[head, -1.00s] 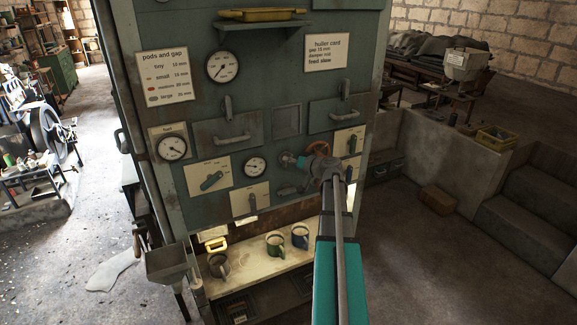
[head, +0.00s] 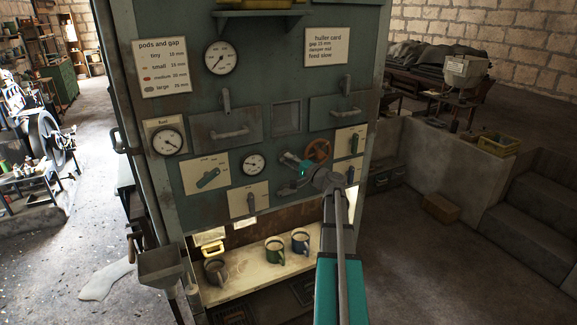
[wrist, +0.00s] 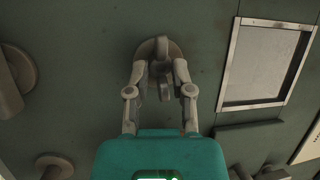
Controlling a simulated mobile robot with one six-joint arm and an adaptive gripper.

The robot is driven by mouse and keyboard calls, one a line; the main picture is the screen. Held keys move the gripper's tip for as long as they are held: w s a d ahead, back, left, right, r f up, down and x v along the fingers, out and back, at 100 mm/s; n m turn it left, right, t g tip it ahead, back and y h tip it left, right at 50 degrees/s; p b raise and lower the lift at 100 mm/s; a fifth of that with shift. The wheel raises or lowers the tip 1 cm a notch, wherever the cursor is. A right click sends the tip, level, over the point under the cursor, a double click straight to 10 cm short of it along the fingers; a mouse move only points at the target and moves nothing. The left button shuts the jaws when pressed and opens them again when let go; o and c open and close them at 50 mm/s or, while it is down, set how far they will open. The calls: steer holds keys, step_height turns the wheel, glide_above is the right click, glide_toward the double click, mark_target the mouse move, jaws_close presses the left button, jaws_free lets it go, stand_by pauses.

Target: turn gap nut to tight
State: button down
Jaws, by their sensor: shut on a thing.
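The gap nut (wrist: 161,86) is a grey winged nut on a round base, set on the green panel in the upper middle of the wrist view. My gripper (wrist: 161,78) is shut on it, with one finger on each side of the wing. The wing stands roughly upright in that view. In the head view my gripper (head: 285,158) reaches the panel left of a red-brown handwheel. The nut is mostly hidden there behind the teal gripper body. I cannot tell how tight the nut is.
The green machine front carries dials (head: 252,165), lever plates (head: 206,173) and drawer handles (head: 230,134) around my gripper. The red-brown handwheel (head: 318,149) is close on the right. A huller card (head: 326,46) hangs above. Mugs (head: 274,250) stand on the shelf below.

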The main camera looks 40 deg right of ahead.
steer(key=shift+w+m, duration=0.1)
steer(key=shift+m, duration=0.4)
steer(key=shift+c, duration=2.4)
jaws_free()
steer(key=shift+a, duration=0.1)
steer(key=a+f+n+g+y+p, duration=0.25)
steer(key=a+n+g, duration=0.25)
steer(key=a, duration=1)
steer(key=a+f+n+g+y+p, duration=0.25)
steer(key=a+f+n+g, duration=0.2)
steer(key=a, duration=0.95)
steer(key=s+a+f+n+g+h+p, duration=0.3)
steer(key=s+a+n+g+h+p, duration=0.3)
steer(key=s+a, duration=0.9)
steer(key=shift+s+a+f+g+h, duration=0.15)
steer(key=shift+s+a+g+h, duration=0.2)
steer(key=shift+s+g+h, duration=1.15)
